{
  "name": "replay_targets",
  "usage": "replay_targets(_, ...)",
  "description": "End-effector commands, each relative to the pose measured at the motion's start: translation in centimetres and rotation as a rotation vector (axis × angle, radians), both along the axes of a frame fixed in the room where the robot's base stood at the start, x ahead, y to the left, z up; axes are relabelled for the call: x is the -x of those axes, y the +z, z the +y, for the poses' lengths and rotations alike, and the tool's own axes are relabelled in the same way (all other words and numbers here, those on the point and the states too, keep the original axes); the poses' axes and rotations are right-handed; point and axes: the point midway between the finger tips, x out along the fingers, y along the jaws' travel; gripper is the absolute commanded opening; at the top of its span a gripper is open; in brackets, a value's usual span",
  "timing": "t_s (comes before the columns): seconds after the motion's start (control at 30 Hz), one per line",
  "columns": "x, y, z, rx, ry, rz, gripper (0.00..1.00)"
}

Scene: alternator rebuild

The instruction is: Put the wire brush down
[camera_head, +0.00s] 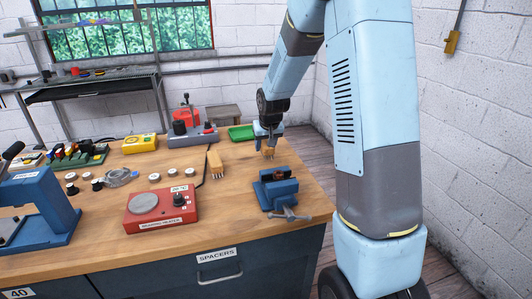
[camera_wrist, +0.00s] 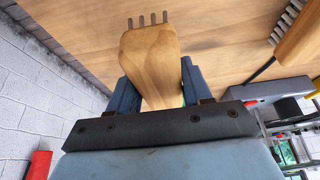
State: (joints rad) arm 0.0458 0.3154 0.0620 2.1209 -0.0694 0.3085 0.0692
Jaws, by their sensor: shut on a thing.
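My gripper (camera_head: 268,143) is at the back right of the workbench. In the wrist view its two blue fingers (camera_wrist: 157,90) are shut on a wooden-handled wire brush (camera_wrist: 150,55), one finger on each side. The brush's short dark bristles point away from the gripper, and its handle runs back between the fingers. In the head view the held brush (camera_head: 269,154) is small and partly hidden by the gripper, over the wooden bench top (camera_head: 238,187). I cannot tell whether it touches the wood.
A second, similar wooden brush (camera_head: 215,163) lies to the left; part of it shows in the wrist view (camera_wrist: 298,38). A blue vise (camera_head: 276,190) stands in front of my gripper. A green tray (camera_head: 241,132) and a grey-and-red device (camera_head: 192,136) are behind. A red bearing heater (camera_head: 161,209) sits front left.

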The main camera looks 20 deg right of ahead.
Motion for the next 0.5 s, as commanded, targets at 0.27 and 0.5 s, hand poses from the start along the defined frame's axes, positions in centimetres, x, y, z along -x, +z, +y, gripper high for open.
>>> replay_targets(0.27,-0.8,-1.4,0.0,0.0,0.0,0.003,0.11)
replay_targets(0.5,-0.7,-3.9,0.0,0.001,0.0,0.001,0.11)
